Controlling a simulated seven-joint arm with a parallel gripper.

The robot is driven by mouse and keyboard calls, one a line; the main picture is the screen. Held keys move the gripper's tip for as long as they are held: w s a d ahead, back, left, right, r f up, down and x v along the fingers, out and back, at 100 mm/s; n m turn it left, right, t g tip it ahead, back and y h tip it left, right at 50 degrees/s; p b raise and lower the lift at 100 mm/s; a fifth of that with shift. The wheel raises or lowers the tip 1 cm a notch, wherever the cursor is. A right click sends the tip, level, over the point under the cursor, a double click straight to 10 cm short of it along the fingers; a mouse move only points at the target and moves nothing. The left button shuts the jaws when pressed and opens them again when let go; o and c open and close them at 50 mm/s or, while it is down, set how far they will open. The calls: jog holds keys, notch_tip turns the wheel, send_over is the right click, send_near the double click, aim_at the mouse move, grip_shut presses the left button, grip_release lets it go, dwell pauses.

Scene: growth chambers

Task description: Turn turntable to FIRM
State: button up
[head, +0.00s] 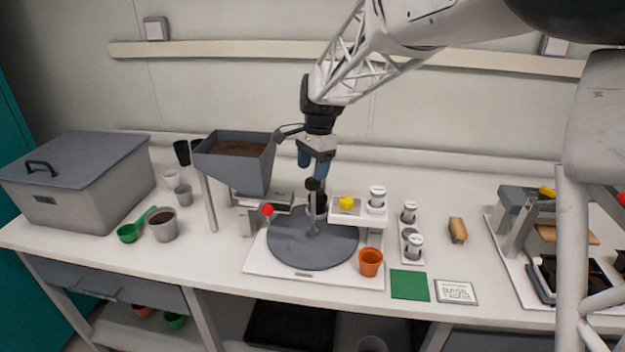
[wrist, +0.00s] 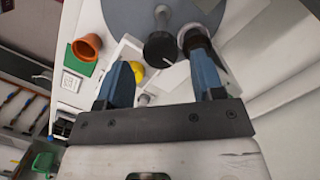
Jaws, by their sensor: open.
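The turntable (head: 300,245) is a round dark grey disc on a white base plate (head: 262,262) in the middle of the bench. It also shows at the top of the wrist view (wrist: 130,12). A black knob (head: 314,184) stands above the disc on the head view's centre line, and shows in the wrist view (wrist: 160,47). A second dark cylinder with a pale ring is beside it (wrist: 195,40). My gripper (head: 313,166) is open and empty above the knob, blue fingers pointing down; it also shows in the wrist view (wrist: 164,80). No FIRM mark is readable.
A grey soil hopper (head: 235,160) stands left of the arm. A white shelf with a yellow object (head: 346,203) is close on the right. An orange pot (head: 370,262) stands at the base plate's front right corner. A green mat (head: 410,285) lies farther right.

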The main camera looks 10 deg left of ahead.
jog(key=shift+r, duration=1)
jog(key=shift+c, duration=0.2)
dwell(0.4)
